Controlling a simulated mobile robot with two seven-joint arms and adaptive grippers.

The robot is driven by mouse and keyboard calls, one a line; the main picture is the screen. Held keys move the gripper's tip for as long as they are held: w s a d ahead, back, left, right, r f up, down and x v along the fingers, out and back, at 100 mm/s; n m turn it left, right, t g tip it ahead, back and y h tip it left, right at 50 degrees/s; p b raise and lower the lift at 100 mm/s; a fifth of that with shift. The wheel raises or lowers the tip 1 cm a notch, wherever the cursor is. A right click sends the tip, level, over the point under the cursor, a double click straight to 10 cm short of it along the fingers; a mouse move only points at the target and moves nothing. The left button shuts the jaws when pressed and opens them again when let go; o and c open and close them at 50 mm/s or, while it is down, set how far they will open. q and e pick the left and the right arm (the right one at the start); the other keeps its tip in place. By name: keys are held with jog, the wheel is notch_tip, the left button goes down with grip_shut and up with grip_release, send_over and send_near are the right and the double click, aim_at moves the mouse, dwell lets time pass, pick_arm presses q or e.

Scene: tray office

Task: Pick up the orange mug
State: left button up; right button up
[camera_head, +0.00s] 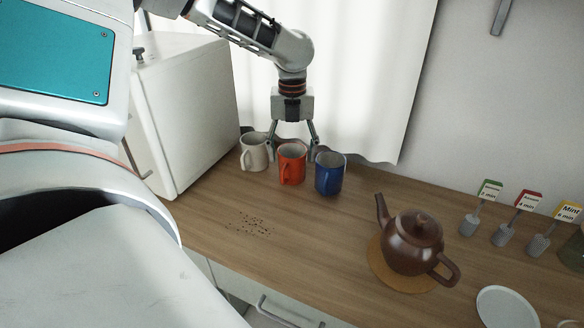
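The orange mug (291,165) stands upright on the wooden counter, between a white mug (255,152) on its left and a blue mug (329,175) on its right. Its handle faces the front left. My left gripper (292,148) points down from above, with its fingers spread apart on either side of the orange mug's rim. The fingertips are partly hidden among the mugs, and I cannot tell whether they touch the orange mug. My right gripper is not in the head view.
A white cabinet (188,115) stands left of the mugs. A brown teapot (414,243) on a round mat (378,266) is to the right. Several tea infusers (503,234) and a white plate (506,308) lie further right. Dark specks (250,224) lie on the clear counter in front.

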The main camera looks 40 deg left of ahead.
pick_arm(q)
jog(key=c, duration=1.2)
jog(key=shift+c, duration=1.2)
jog(key=shift+r, duration=0.15)
